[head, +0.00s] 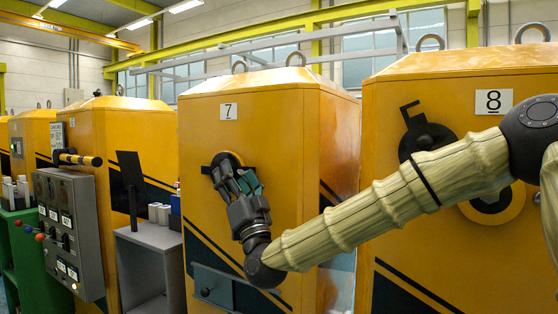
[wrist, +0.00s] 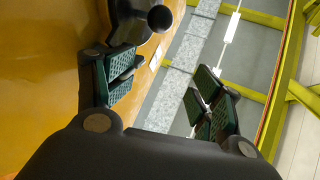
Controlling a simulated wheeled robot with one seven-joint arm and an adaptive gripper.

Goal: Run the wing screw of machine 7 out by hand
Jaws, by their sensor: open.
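Machine 7 (head: 270,130) is a yellow cabinet with a "7" label plate (head: 228,111) on its front. A round fitting (head: 232,157) with a dark part sits below the label, mostly hidden behind my gripper (head: 238,178). I cannot make out the wing screw for certain in the head view. In the wrist view a dark fitting (wrist: 127,20) with a round knob (wrist: 160,18) stands on the yellow face at the top, beyond the left finger. My gripper (wrist: 165,88) is open, with nothing between its green-padded fingers. I cannot tell whether a finger touches the fitting.
Machine 8 (head: 400,200) stands close on the right, with a black lever (head: 428,135) on its front; my arm crosses before it. A grey control box (head: 68,225) and a grey stand (head: 150,240) are on the left. A small grey panel (head: 212,286) sits low on machine 7.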

